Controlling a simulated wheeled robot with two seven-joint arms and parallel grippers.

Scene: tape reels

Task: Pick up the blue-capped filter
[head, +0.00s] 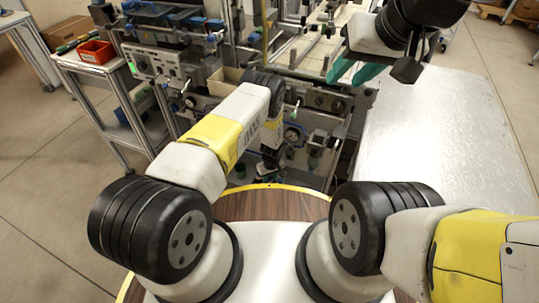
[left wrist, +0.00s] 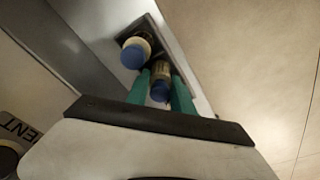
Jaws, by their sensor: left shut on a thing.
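A second blue-capped filter (left wrist: 135,53) stands just beyond and to the left, outside the fingers. Both are at a dark recess in a light panel. In the head view my left gripper (head: 265,173) is low behind my forearm, small and partly hidden; the filters cannot be made out there. My right gripper (head: 355,73) is at the upper right, with its teal fingers apart and nothing seen between them.
A machine bench (head: 165,62) with several devices stands at the back. A cart with an orange bin (head: 95,52) is at the left. A bare silvery table (head: 440,130) lies at the right, with clear room on top. Open floor shows on both sides.

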